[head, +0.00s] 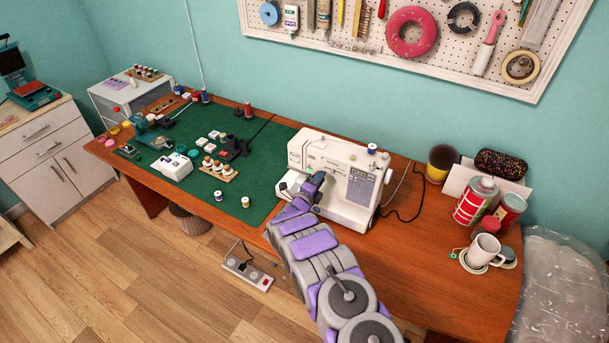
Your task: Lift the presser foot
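A white sewing machine (352,172) stands on the wooden table, at the right edge of the green cutting mat. My arm reaches up from the bottom of the picture. My gripper (310,184) is at the front of the machine, close to its needle area. The presser foot and its lever are hidden behind my gripper and arm. I cannot tell whether the gripper touches the machine or whether its fingers are open or shut.
Several spools and small tools lie on the green mat (225,201) to the left. A white mug (483,252), cans (474,201) and a dark case (500,164) stand at the right. The table's front right is clear.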

